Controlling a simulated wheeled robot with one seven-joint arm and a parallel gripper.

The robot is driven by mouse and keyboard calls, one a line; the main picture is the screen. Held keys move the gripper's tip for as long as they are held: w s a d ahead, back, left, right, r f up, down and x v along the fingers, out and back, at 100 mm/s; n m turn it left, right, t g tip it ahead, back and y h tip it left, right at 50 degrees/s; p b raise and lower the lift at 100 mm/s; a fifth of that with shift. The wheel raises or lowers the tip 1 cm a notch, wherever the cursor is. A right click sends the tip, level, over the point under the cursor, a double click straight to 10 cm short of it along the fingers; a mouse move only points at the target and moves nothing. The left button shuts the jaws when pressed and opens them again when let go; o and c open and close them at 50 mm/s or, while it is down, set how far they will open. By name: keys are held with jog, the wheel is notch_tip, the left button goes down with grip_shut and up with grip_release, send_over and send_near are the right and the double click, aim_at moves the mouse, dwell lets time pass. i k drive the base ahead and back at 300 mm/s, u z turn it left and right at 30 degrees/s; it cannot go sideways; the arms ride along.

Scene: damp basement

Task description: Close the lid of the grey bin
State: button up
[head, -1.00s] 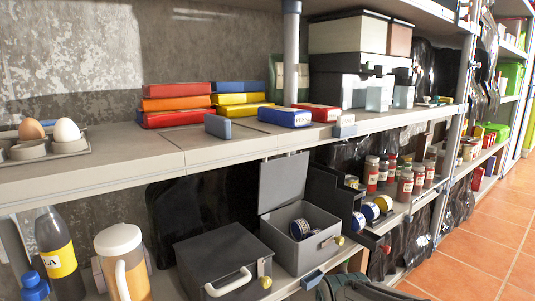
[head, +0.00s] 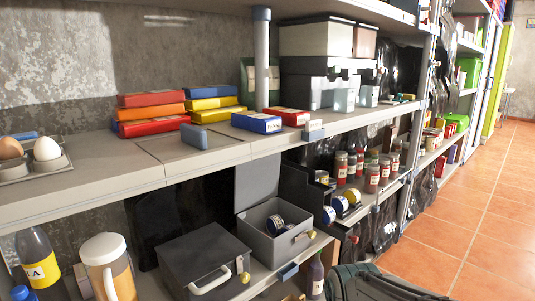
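The grey bin (head: 262,243) stands on the lower shelf in the head view, just right of a dark grey box. Its lid (head: 257,182) is raised upright at the back, and its upper edge is hidden behind the upper shelf board. A yellow knob shows at the bin's front right. My gripper is not in view.
The dark grey box (head: 190,262) with a white handle is closed beside the bin. A black stepped rack (head: 309,200) with rolls stands close on the right. The upper shelf board (head: 110,188) overhangs. A dark green bag (head: 375,285) lies in front; orange floor (head: 490,215) is clear at right.

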aim_at(256, 182)
jog(key=z, duration=0.25)
jog(key=k, duration=0.35)
jog(key=z, duration=0.55)
jog(key=i, duration=0.9)
jog(key=u, duration=0.8)
